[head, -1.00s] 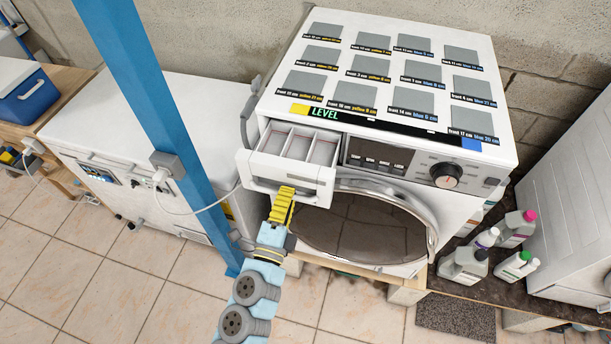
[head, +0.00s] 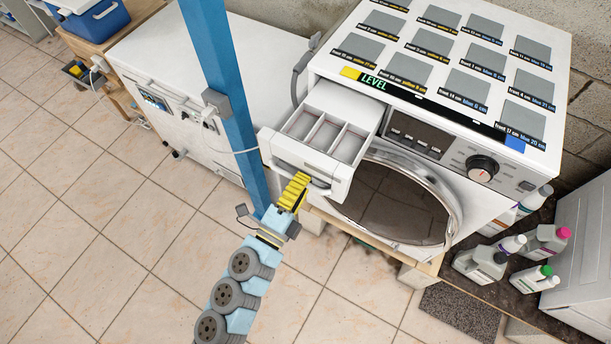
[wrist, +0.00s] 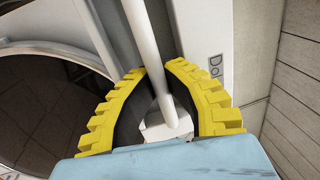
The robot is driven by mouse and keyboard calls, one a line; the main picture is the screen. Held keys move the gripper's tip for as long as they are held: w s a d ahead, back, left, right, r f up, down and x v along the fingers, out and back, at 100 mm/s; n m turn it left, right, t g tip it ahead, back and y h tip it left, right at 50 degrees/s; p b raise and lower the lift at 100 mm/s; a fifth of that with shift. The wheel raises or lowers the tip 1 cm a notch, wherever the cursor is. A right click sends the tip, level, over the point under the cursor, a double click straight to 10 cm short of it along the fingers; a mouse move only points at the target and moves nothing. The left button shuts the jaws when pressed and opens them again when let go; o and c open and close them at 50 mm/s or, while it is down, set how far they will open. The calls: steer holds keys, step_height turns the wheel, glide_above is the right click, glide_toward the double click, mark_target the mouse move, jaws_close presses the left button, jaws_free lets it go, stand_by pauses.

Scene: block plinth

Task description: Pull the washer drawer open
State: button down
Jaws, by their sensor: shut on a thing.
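The washer drawer (head: 312,178) is white and stands pulled out from the upper left of the washer front. Its inside shows three open compartments. My gripper (head: 301,180) has yellow toothed fingers and is at the handle on the drawer's front. In the wrist view, my gripper (wrist: 168,90) is shut on the drawer handle (wrist: 146,38), a pale round bar running between the two fingers. The washer (head: 400,200) is white with a round dark door below the drawer.
A blue post (head: 222,80) stands left of the drawer, close to my arm. A white chest (head: 160,70) is behind it. Several bottles (head: 490,260) stand right of the washer. Grey squares with labels cover the washer top. The tiled floor (head: 110,240) in front is clear.

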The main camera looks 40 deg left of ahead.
steer(key=c, duration=1.4)
jaws_free()
steer(key=shift+o, duration=0.2)
steer(key=v, duration=1.2)
steer(key=shift+r, duration=0.1)
